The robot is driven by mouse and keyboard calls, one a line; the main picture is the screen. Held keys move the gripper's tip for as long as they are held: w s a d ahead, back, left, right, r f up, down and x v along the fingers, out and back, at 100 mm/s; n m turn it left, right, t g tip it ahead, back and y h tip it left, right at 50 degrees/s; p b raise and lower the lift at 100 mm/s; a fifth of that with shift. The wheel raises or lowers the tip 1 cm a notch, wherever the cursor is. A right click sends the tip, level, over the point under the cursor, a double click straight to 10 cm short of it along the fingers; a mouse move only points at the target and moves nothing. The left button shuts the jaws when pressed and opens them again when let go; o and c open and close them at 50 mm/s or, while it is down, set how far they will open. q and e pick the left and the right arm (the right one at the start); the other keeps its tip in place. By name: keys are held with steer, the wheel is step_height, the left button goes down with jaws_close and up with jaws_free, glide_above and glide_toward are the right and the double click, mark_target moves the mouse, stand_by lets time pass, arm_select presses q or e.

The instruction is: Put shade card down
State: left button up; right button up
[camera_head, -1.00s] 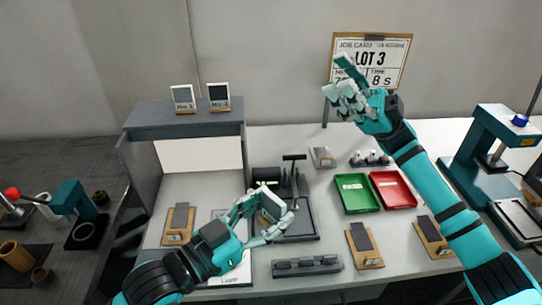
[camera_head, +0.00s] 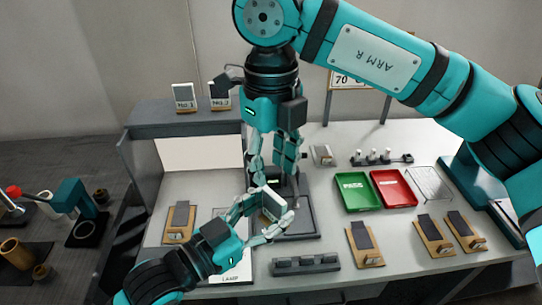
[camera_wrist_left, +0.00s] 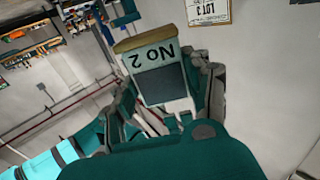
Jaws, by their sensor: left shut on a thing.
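My left gripper (camera_head: 268,222) is shut on a shade card (camera_head: 271,203), a small pale-framed card with a dark panel and a tan base. It holds the card above the front middle of the bench. In the left wrist view the card (camera_wrist_left: 160,75) reads "No 2" upside down, between the fingers. My right gripper (camera_head: 275,178) points down just behind the held card, its fingers apart with nothing seen between them. Two similar cards, No.1 (camera_head: 184,96) and one that seems to read No.3 (camera_head: 220,95), stand on the grey booth's top (camera_head: 160,115).
A black press stand (camera_head: 305,215) is partly hidden behind my grippers. A green tray (camera_head: 356,191) and a red tray (camera_head: 393,188) lie to the right. A sample board (camera_head: 364,243), others like it, and a dark rack (camera_head: 305,265) line the front. My right arm covers most of the job card.

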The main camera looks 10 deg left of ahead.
mark_target(272, 220)
step_height(272, 220, down, 11)
steer(key=shift+r, duration=0.1)
stand_by(0.3)
jaws_close()
arm_select(q)
steer(key=o, duration=1.1)
steer(key=shift+f, duration=0.1)
